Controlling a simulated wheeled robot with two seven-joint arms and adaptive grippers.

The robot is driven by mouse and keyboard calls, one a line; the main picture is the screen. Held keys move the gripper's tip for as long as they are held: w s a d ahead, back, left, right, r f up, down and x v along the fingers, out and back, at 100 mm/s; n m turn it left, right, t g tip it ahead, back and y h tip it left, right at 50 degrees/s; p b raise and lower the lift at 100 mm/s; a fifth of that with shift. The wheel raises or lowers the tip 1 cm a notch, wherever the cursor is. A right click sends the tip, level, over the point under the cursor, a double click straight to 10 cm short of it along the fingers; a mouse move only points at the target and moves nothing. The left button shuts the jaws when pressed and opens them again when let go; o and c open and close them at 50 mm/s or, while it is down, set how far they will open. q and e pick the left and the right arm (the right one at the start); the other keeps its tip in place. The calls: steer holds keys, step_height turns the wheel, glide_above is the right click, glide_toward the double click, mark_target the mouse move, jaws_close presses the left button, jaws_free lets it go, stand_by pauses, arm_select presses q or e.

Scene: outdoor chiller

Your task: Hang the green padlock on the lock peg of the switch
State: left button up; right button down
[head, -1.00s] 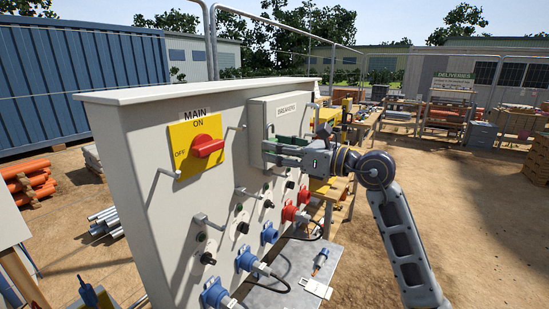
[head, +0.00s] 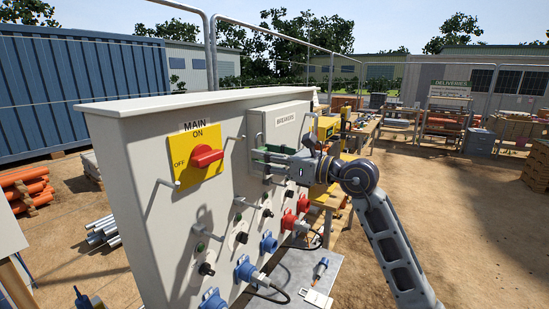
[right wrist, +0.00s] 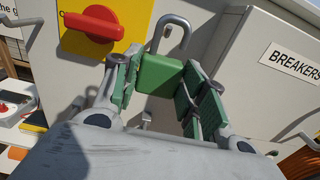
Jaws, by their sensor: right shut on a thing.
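The yellow switch plate (head: 182,165) with its red handle (head: 206,156) is on the panel's front, between ON and OFF labels. A thin metal peg (head: 168,184) juts out at its lower left and another (head: 233,139) at its right; I cannot tell which is the lock peg. My right gripper (head: 262,154) is right of the switch, in front of the breaker box. In the right wrist view it is shut on the green padlock (right wrist: 159,75), whose grey shackle (right wrist: 170,27) points up, apart from the switch plate (right wrist: 128,16). My left gripper is not in view.
The grey breaker box (head: 285,119) sticks out of the panel close to my right gripper. Below are several more metal pegs, blue sockets (head: 268,243) and red sockets. A low grey shelf (head: 286,276) with cables and plugs lies under them. Open ground is at the right.

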steer(key=shift+x, duration=1)
steer(key=shift+w+a+r, duration=0.1)
steer(key=shift+w+a, duration=0.15)
steer(key=shift+a, duration=0.15)
stand_by(0.7)
steer(key=shift+p+x, duration=0.65)
steer(key=shift+x, duration=1.3)
steer(key=shift+f, duration=0.25)
steer(key=shift+f+b, duration=0.4)
steer(key=shift+b, duration=0.05)
steer(key=c, duration=0.7)
jaws_free()
steer(key=shift+c, duration=0.2)
